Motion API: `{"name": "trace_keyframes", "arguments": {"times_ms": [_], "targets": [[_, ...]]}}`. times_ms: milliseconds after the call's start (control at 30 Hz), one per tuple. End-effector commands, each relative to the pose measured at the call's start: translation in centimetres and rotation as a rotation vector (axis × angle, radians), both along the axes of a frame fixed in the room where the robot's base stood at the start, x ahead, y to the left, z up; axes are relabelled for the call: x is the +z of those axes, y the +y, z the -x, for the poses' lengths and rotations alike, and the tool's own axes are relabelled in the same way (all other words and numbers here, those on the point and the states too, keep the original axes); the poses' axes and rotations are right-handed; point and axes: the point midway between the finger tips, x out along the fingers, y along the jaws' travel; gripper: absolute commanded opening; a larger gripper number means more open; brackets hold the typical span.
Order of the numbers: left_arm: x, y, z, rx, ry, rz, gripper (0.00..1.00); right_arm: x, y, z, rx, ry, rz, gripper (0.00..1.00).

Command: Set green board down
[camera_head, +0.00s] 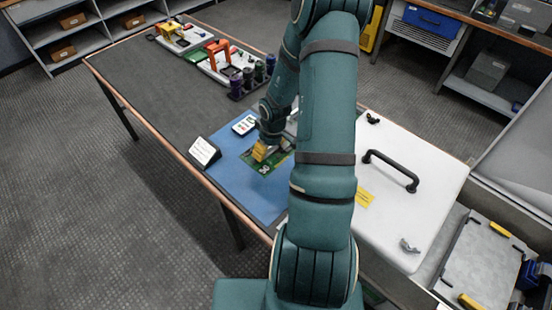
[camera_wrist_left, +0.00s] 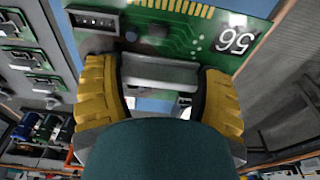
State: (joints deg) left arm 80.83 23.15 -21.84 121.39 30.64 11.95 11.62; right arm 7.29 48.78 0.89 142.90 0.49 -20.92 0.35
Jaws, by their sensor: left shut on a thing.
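The green board (camera_head: 264,166) is over the blue mat (camera_head: 270,200) on the workbench. I cannot tell whether it touches the mat. My left gripper (camera_head: 263,150) has yellow finger pads and is shut on the board's near part. In the left wrist view the gripper (camera_wrist_left: 163,90) has a pad at each side below the board. My arm hides part of the mat and board. My right gripper is not in view.
A small white sign (camera_head: 204,152) stands at the mat's left edge. A white handheld device (camera_head: 245,124) lies on the mat's far part. Dark containers (camera_head: 252,75) and a tray with an orange frame (camera_head: 222,58) stand farther back. A white panel with a black handle (camera_head: 391,168) is at the right.

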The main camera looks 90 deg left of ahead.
Motion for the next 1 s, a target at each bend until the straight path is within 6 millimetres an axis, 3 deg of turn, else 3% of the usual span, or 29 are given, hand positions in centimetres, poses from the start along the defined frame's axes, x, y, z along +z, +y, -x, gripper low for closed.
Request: {"name": "trace_keyframes", "arguments": {"times_ms": [167, 433, 667, 900, 1000], "targets": [[-0.7, 0.0, 0.2, 0.003, 0.001, 0.001, 0.3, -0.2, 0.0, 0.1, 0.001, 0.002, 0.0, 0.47], [-5.3, -0.1, 0.2, 0.004, 0.001, 0.002, 0.3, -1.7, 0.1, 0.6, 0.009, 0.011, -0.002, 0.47], [-6.9, 0.0, 0.1, 0.002, 0.0, 0.001, 0.3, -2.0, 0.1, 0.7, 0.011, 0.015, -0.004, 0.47], [-9.9, 0.0, 0.1, 0.002, 0.0, 0.001, 0.3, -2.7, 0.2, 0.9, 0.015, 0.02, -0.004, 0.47], [-10.1, 0.0, 0.1, 0.002, 0.001, -0.001, 0.3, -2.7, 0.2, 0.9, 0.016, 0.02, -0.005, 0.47]]}}
